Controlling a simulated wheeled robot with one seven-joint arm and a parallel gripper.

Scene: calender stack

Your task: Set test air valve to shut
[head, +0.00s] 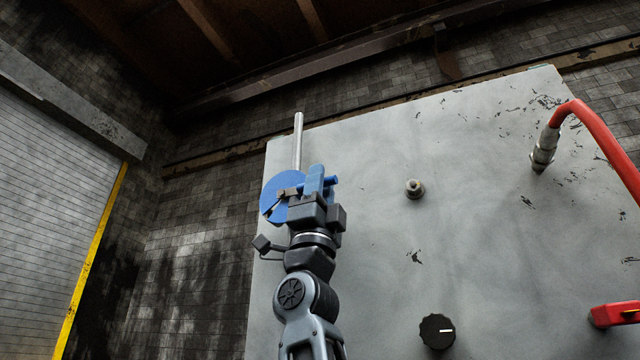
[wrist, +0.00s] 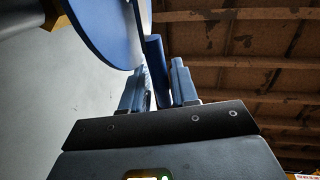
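A blue disc-shaped wheel (head: 280,197) is at the upper left of the grey panel, in front of a metal pipe (head: 298,140). No label shows that it is the test air valve. The wheel also fills the top of the wrist view (wrist: 108,30). A blue peg-like handle (wrist: 155,62) stands beside the wheel's edge. My gripper (head: 318,182) is up at the wheel and partly hides it. In the wrist view its two blue fingers (wrist: 160,88) stand on either side of the handle with little gap. Whether they press on it cannot be told.
The grey panel (head: 385,255) carries a small metal stub (head: 414,188), a black knob (head: 437,331) with a white mark, a red hose (head: 592,130) on a metal fitting (head: 544,150), and a red part (head: 612,315) at the right edge. The panel's middle is clear.

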